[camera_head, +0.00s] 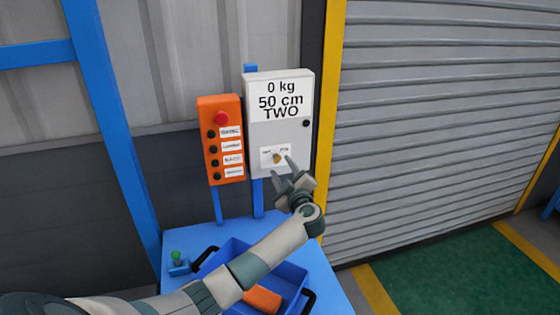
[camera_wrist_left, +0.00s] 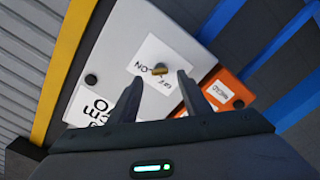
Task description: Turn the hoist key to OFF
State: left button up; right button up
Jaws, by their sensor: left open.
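The hoist key (camera_head: 277,157) is a small brass-coloured key on a white label low on the grey hoist panel (camera_head: 255,137). In the left wrist view the key (camera_wrist_left: 160,71) sits on its label (camera_wrist_left: 150,58), with "ON" readable at one side; the other wording is unclear. My left gripper (camera_head: 282,168) is open in front of the key. In the left wrist view its two fingers (camera_wrist_left: 158,95) reach toward the label, with the key beyond and between their tips. I see no contact with the key. My right gripper is not in view.
An orange box (camera_head: 222,146) with a red button (camera_head: 221,118) and several black buttons stands left of the panel. Below are a blue table (camera_head: 335,292) and a blue tray (camera_head: 290,270) holding an orange block (camera_head: 263,300). A yellow post (camera_head: 331,110) and shutter are at right.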

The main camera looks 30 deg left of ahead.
aim_at(278, 162)
pick_arm(q)
jog(key=shift+p+x, duration=0.3)
jog(key=shift+x, duration=1.3)
jog(key=c, duration=1)
jog(key=shift+c, duration=0.2)
